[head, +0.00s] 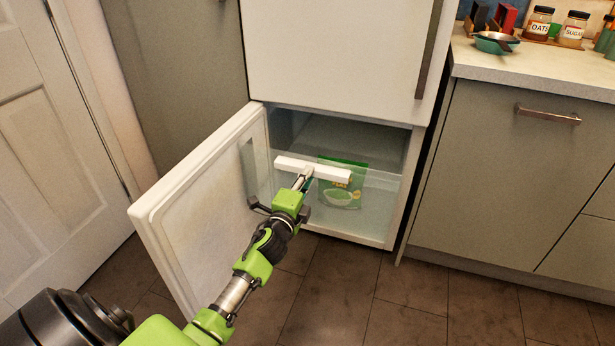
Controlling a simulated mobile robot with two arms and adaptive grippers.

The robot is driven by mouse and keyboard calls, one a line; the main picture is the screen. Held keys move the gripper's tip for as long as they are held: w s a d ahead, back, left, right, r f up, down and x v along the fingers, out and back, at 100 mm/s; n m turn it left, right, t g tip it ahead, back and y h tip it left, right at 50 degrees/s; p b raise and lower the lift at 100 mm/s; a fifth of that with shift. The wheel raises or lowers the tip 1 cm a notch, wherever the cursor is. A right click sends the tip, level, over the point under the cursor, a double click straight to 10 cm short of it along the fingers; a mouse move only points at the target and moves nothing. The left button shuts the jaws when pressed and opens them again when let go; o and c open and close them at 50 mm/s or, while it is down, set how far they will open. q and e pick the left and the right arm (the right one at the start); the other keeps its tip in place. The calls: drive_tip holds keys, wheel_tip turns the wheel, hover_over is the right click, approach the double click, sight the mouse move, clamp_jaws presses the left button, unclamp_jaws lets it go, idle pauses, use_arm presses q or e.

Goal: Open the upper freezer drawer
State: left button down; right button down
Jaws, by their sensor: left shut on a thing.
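The freezer door (205,215) stands open to the left. Inside the freezer is a clear, pale drawer (385,205) with a white bar handle (332,173) on its front. A green packet (343,197) shows through the clear front. My left gripper (304,180) reaches in from the lower left and is shut on the white handle near its middle. The gripper hides part of the handle and the drawer front. The drawer looks to sit within the freezer opening; I cannot tell how far out it is. My right gripper is not in view.
The closed white fridge door (335,45) is above the opening. A white room door (55,130) is at the left. The tiled floor (330,290) in front is clear.

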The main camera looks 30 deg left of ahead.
use_arm(q)
drive_tip(key=shift+f, duration=0.35)
drive_tip(key=c, duration=2)
unclamp_jaws()
drive_tip(key=shift+r, duration=0.15)
drive_tip(key=v, duration=1.2)
drive_tip(key=shift+d, duration=0.1)
